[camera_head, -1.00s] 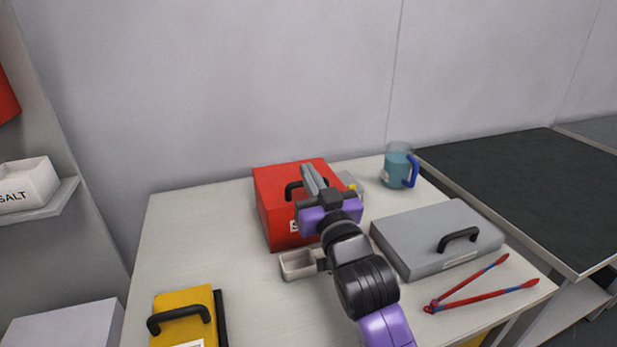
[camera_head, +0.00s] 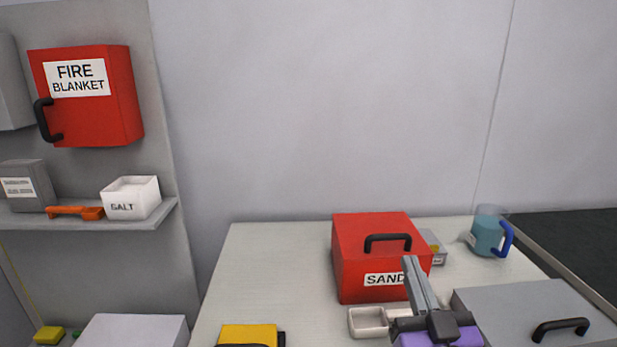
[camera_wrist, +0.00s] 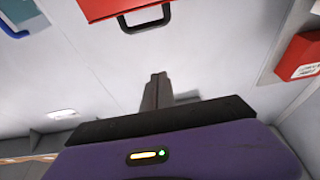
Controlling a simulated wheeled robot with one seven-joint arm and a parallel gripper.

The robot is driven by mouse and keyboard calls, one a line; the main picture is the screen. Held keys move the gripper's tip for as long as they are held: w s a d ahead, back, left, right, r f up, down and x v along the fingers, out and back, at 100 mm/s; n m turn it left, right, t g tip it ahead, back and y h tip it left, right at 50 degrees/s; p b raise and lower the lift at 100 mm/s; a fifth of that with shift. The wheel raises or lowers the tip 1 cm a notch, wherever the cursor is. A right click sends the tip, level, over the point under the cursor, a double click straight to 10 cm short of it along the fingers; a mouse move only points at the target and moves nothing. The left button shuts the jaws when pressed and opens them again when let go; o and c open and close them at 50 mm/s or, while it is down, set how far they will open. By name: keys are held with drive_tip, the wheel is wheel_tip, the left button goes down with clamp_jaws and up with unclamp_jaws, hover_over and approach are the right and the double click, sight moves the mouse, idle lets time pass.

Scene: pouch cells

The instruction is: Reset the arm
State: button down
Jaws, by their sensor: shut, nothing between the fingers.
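My gripper (camera_head: 416,284) is in the lower right of the head view, in front of the red SAND box (camera_head: 372,256). Its grey fingers are together and hold nothing. In the wrist view the closed fingers (camera_wrist: 157,92) point toward the pale wall, with the red SAND box (camera_wrist: 110,8) at the top edge. I cannot tell whether the gripper touches the box. Most of my arm is below the head view's lower edge.
A grey case (camera_head: 530,310) lies right of my gripper, a beige tray (camera_head: 367,323) left of it. A teal jug (camera_head: 487,236) stands at the back right. The red FIRE BLANKET box (camera_head: 120,95) hangs at left above a shelf (camera_head: 150,222). The table's left rear is clear.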

drive_tip(key=s+f+g+p, duration=0.2)
drive_tip(key=s+f, duration=0.1)
drive_tip(key=s, duration=1)
drive_tip(key=s+f+g+p, duration=0.2)
drive_tip(key=s+f+p, duration=0.1)
drive_tip(key=s, duration=1)
drive_tip(key=s+d+f+g+p, duration=0.1)
drive_tip(key=s+f, duration=0.3)
drive_tip(key=s, duration=0.9)
drive_tip(key=shift+s+f+g+p, duration=0.2)
drive_tip(key=shift+s+g+p, duration=0.1)
drive_tip(key=shift+g+p, duration=0.6)
